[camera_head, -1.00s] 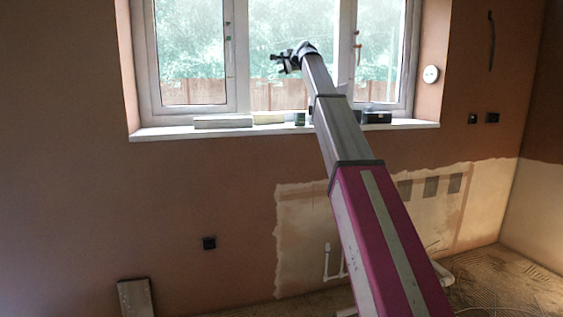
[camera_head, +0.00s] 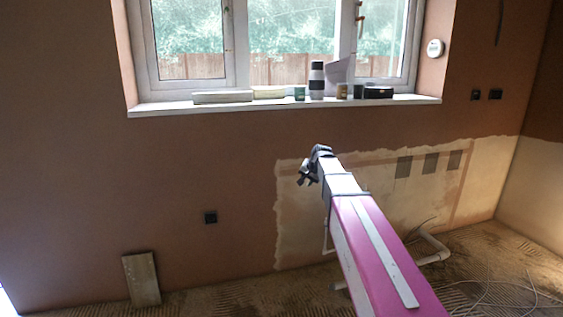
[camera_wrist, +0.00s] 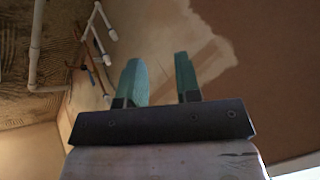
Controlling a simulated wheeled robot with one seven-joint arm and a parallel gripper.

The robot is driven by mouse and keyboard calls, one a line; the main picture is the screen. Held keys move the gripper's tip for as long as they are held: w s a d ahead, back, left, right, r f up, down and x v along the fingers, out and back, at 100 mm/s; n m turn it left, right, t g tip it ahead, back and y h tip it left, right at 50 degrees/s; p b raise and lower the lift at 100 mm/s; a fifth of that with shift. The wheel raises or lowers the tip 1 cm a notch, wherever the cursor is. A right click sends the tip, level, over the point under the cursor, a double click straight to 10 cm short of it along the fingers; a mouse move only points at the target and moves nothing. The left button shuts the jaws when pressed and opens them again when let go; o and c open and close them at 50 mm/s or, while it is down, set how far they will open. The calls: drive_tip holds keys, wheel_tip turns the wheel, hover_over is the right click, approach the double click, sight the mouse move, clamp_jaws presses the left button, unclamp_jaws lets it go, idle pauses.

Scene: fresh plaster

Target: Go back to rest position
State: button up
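My gripper (camera_head: 305,174) is at the end of my pink and grey arm, in front of the wall below the window in the head view. In the wrist view, the two green fingers of my gripper (camera_wrist: 160,82) stand apart with nothing between them. Behind them are the pale bare patch of wall and the brown plaster. My gripper touches nothing that I can see.
The window sill (camera_head: 200,109) holds several small items, among them a black and white cylinder (camera_head: 317,80) and a black box (camera_head: 378,92). A board (camera_head: 141,279) leans on the wall at lower left. White pipes (camera_head: 432,250) and loose cable (camera_head: 500,295) lie at right.

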drive_tip(key=s+d+f+n+g+h, duration=0.1)
drive_tip(key=s+d+f+n+g, duration=0.1)
drive_tip(key=s+f, duration=1)
drive_tip(key=s+d+f+n+g+h, duration=0.2)
drive_tip(key=s+d+f, duration=0.4)
drive_tip(key=s+f, duration=0.6)
drive_tip(key=s+g, duration=0.1)
drive_tip(key=s, duration=0.6)
drive_tip(key=shift+s+f+g, duration=0.25)
drive_tip(key=shift+g, duration=0.15)
